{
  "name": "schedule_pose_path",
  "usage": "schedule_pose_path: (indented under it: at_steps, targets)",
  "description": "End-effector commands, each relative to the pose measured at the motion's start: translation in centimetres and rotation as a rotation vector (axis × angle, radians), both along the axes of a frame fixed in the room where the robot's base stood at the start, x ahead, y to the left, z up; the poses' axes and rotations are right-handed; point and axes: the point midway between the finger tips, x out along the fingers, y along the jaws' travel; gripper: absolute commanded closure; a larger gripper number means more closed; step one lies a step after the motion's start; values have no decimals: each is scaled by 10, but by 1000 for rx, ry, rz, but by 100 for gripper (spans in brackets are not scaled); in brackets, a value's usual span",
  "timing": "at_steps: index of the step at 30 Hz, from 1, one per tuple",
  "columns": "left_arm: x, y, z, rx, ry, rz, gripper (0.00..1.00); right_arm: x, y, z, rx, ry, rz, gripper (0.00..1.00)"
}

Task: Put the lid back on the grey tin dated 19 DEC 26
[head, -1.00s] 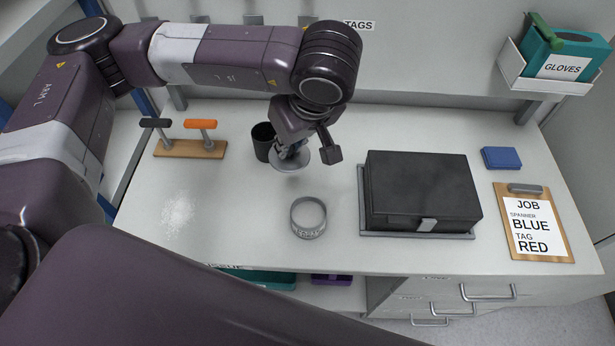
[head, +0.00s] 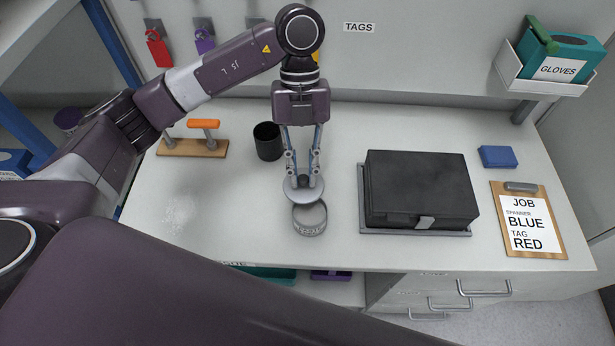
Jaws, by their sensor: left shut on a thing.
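The grey tin (head: 311,226) stands open on the bench, left of the black box. Its side lettering is too small to read. My left gripper (head: 304,182) points down and is shut on the knob of the grey round lid (head: 292,194). The lid is over the back edge of the tin, a little behind and left of its opening. The tin's front part and some of its inside show. I cannot tell whether lid and rim touch. My right gripper is not in view.
A black box (head: 420,185) on a grey tray stands right of the tin. A black cup (head: 267,141) and a wooden stand with an orange handle (head: 203,124) are at the back left. White powder (head: 178,215) lies at left. A job clipboard (head: 529,222) and blue block (head: 498,157) are at right.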

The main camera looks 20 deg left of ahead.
Motion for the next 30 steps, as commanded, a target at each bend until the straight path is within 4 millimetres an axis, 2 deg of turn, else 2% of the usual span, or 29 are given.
schedule_pose_path:
  at_steps: [6,12,16,22,30]
  targets:
    - [-9,-6,-4,1,-2,489,100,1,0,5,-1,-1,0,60]
    - [-13,-11,-6,2,-4,795,100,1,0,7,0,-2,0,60]
    - [-14,-13,-7,2,-4,885,100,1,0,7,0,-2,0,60]
    - [-14,-14,-12,2,-3,912,100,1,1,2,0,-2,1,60]
    - [-14,-14,-33,3,-2,910,100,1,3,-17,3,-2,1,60]
